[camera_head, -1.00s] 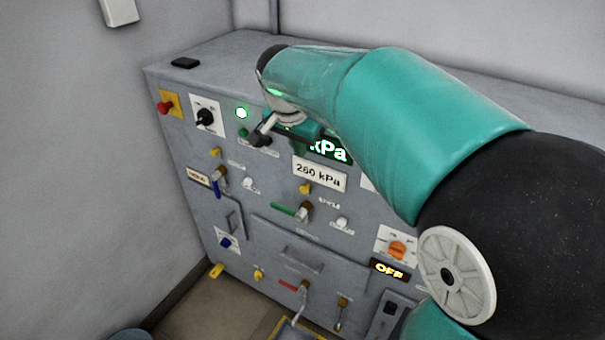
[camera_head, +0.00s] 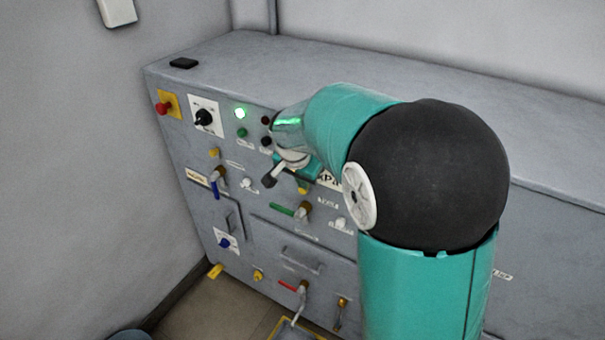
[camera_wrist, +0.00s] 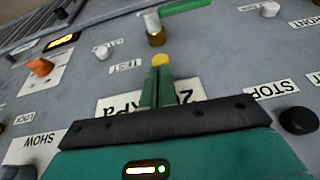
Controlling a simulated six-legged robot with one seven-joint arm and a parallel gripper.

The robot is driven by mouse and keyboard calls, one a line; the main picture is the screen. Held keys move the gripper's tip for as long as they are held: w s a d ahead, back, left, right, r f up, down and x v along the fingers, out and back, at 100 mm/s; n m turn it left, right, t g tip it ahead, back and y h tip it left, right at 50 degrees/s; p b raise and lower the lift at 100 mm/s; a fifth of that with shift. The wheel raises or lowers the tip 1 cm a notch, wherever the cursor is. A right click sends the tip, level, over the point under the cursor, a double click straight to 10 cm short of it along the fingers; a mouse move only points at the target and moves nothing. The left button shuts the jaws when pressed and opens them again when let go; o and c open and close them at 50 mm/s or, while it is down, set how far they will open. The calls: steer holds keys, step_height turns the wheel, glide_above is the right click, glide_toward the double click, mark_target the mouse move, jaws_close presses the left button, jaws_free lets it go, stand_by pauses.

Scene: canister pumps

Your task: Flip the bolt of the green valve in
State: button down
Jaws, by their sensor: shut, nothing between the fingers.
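The green valve has a green lever (camera_head: 282,208) on a brass body (camera_head: 304,209), on the front of the grey panel. The lever (camera_wrist: 197,6) and body (camera_wrist: 155,37) also show at the top of the wrist view. A yellow knob, likely the bolt (camera_wrist: 161,60), sits beside the body; in the head view the yellow knob (camera_head: 303,189) is partly hidden by my gripper. My gripper (camera_wrist: 160,68) is shut and empty, its green fingertips right at the yellow knob. Whether they touch it I cannot tell.
An orange knob (camera_wrist: 40,67) and a black button (camera_wrist: 298,121) flank my gripper in the wrist view. A blue-handled valve (camera_head: 215,187) and a red-handled valve (camera_head: 288,286) are nearby on the panel. A drawer-like handle (camera_head: 300,260) sticks out below.

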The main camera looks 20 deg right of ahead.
mark_target(303, 193)
steer(key=shift+f, duration=1.8)
steer(key=shift+r, duration=0.35)
steer(key=d+v, duration=0.1)
steer(key=v, duration=1.2)
steer(key=shift+r, duration=0.35)
steer(key=shift+a, duration=0.1)
